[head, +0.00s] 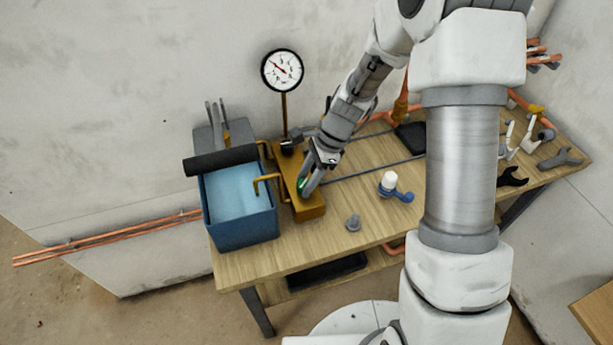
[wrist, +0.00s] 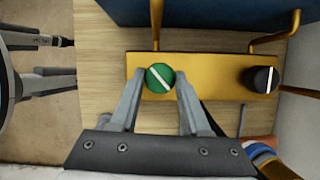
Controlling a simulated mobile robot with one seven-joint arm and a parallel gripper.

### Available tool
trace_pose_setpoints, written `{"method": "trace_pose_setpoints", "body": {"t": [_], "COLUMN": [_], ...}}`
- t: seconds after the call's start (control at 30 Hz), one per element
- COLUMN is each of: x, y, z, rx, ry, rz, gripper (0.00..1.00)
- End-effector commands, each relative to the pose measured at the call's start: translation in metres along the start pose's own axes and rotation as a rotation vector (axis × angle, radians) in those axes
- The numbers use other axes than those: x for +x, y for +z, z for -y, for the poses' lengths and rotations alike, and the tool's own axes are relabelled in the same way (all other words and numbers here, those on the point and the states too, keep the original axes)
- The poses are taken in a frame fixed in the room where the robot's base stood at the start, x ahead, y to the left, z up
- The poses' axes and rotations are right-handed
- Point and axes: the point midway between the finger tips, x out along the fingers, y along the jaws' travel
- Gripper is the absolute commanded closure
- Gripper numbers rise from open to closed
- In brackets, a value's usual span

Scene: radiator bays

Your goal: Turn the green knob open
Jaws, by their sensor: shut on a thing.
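The green knob (wrist: 160,78) sits on a brass block (wrist: 205,65), with a white line across its face. In the wrist view the line runs slanted, from upper left to lower right. My gripper (wrist: 160,84) is shut on the green knob, one finger on each side. In the head view my gripper (head: 309,178) reaches down to the brass block (head: 311,211) and partly hides the green knob (head: 301,184).
A black knob (wrist: 263,79) with an upright white line is on the same block. A blue water tank (head: 242,226) stands just left. A gauge (head: 282,70) rises behind. A white-capped blue fitting (head: 391,183) and a grey fitting (head: 353,222) stand right on the workbench (head: 330,245).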

Motion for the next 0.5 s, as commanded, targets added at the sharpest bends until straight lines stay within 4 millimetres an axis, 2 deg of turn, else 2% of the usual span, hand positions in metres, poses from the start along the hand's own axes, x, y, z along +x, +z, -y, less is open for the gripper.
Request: {"method": "trace_pose_setpoints", "body": {"t": [0.5], "x": [-0.0002], "y": [0.0014], "z": [0.0038], "rx": [-0.451], "ry": [0.186], "rz": [0.000], "gripper": [1.00]}}
